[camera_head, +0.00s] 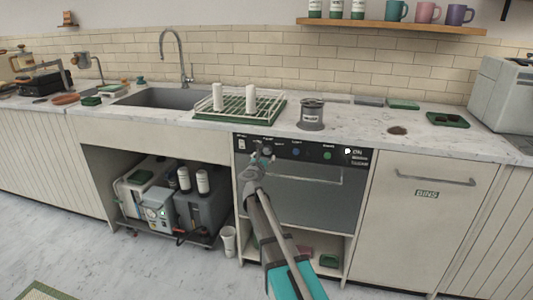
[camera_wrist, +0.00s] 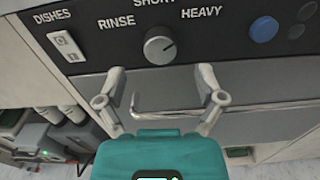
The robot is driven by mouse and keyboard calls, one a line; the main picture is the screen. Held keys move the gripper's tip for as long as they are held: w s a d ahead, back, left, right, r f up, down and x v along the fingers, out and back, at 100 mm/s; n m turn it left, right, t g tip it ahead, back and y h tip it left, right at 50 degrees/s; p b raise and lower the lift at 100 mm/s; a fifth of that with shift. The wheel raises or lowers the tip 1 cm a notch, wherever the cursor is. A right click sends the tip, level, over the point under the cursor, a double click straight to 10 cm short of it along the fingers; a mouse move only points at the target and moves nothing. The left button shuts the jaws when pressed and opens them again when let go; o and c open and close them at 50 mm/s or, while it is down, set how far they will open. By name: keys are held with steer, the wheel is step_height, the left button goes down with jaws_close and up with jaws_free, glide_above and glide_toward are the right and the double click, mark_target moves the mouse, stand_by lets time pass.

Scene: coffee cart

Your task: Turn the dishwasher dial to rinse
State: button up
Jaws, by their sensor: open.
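The dishwasher (camera_head: 310,190) is grey with a black control panel, under the marble counter. Its round grey dial (camera_wrist: 160,45) sits on the panel between the words RINSE (camera_wrist: 116,22) and HEAVY (camera_wrist: 202,14), with SHORT partly cut off above. The dial's pale mark points right and slightly up, toward the HEAVY side. My gripper (camera_wrist: 150,72) is open and empty, its fingertips apart just below the dial, one to each side. In the head view my gripper (camera_head: 261,158) is in front of the panel and partly covers the dial area. Contact with the panel cannot be told.
A white switch (camera_wrist: 65,46) under DISHES is left of the dial, and a blue button (camera_wrist: 263,29) is right. The dishwasher handle (camera_wrist: 165,110) runs below. A dish rack (camera_head: 240,105) and dark canister (camera_head: 311,115) stand on the counter above.

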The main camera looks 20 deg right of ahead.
mark_target(267, 151)
steer(key=shift+x, duration=2.05)
steer(key=c, duration=1.1)
steer(key=shift+c, duration=0.2)
